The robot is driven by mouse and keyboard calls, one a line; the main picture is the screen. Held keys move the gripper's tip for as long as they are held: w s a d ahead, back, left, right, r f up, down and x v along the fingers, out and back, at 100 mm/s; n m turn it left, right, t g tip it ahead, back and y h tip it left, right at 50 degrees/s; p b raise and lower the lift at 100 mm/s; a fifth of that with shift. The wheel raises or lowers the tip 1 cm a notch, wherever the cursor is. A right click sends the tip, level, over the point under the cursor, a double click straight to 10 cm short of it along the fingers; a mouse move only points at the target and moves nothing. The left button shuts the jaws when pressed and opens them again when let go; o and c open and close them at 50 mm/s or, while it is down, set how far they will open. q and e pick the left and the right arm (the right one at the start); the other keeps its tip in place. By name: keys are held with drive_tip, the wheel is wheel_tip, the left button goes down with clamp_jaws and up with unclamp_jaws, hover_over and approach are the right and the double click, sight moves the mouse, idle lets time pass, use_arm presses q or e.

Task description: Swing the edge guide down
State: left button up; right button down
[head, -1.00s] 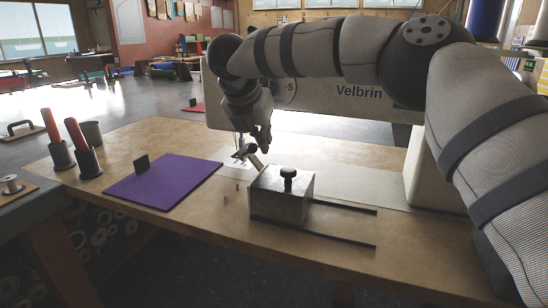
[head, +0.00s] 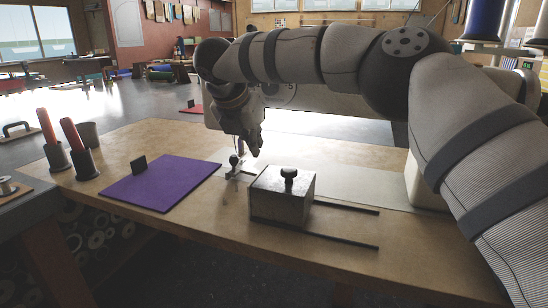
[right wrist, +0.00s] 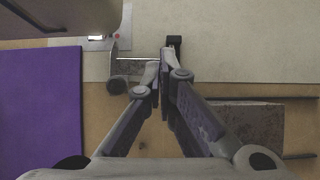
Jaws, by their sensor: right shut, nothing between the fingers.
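The edge guide (head: 235,168) is a small metal piece with a round dark knob, low at the sewing machine's bed near the needle. In the right wrist view its metal plate (right wrist: 130,69) lies flat-looking, left of my fingertips. My right gripper (head: 256,152) is shut and empty, just above and to the right of the guide. In the right wrist view the closed fingertips (right wrist: 161,67) are beside the plate's right end; whether they touch it I cannot tell. My left gripper is not in view.
A metal block with a black knob (head: 284,198) and two dark rails stands close in front of the guide. A purple mat (head: 165,182) lies left on the wooden table. The machine body (head: 310,122) stands behind. Two red-topped holders (head: 84,163) stand far left.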

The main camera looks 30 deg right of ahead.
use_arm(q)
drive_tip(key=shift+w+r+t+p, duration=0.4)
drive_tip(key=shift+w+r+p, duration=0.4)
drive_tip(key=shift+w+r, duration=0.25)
use_arm(e)
wheel_tip(320, 180, up, 7)
drive_tip(key=s+a, duration=0.1)
drive_tip(key=shift+s+a, duration=0.15)
drive_tip(key=shift+a, duration=0.15)
